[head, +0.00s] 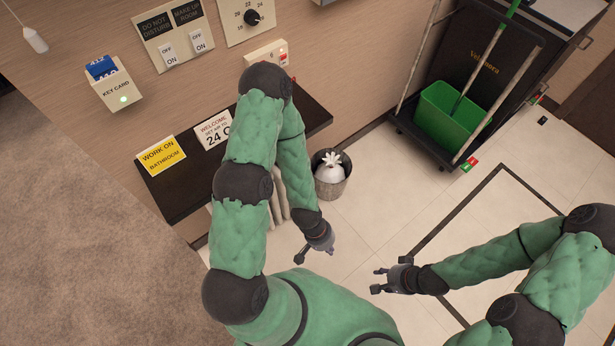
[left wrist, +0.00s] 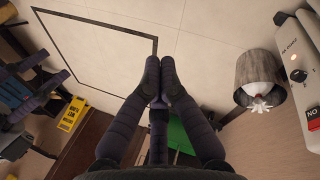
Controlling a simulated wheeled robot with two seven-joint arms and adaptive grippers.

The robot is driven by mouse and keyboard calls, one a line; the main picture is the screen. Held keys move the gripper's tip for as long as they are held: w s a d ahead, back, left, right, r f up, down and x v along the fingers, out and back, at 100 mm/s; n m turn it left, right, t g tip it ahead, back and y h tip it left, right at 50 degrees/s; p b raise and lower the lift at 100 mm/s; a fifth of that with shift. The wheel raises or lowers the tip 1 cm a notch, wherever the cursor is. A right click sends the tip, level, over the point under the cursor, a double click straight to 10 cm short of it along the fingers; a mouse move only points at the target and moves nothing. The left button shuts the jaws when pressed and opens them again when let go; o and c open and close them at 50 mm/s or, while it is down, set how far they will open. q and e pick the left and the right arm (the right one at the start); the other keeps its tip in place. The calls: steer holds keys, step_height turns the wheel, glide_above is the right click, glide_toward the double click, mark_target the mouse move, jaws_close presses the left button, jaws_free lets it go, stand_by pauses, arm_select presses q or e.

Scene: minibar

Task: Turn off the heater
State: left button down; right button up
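The heater is a pale ribbed unit under the dark wall shelf (head: 320,119). In the head view it is mostly hidden behind my left arm; a strip of its ribs (head: 279,199) shows. In the left wrist view the heater (left wrist: 298,38) stands at the right edge, with a round knob and a red and black label; the knob's setting is too small to read. My left gripper (head: 315,254) is open and empty, in front of and below the heater, apart from it. My right gripper (head: 379,280) is open and empty further right, over the floor.
A waste bin (head: 331,184) with a white bag stands right of the heater. A cleaning cart with a green bucket (head: 450,115) is at upper right. The wall carries a thermostat dial (head: 252,18), switches and a key-card box (head: 117,94). The tiled floor between is clear.

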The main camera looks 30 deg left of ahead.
arm_select(q)
step_height(320, 180, down, 4)
steer(key=s+d+m+g, duration=0.2)
steer(key=d+m+g, duration=0.15)
steer(key=m, duration=0.55)
steer(key=w+a+f+m+g+y+b, duration=0.1)
steer(key=w+a+f+m+y+b, duration=0.15)
steer(key=a+f+m+y, duration=0.4)
steer(key=w+a+r+m+t+y, duration=0.2)
steer(key=w+a+m+t+y, duration=0.1)
steer(key=w, duration=0.7)
steer(key=w+a+r+m+t+y, duration=0.2)
steer(key=w+a+m+t+y, duration=0.2)
steer(key=w, duration=0.6)
steer(key=shift+a+m+t, duration=0.55)
steer(key=shift+a+m, duration=0.3)
steer(key=shift+m, duration=0.4)
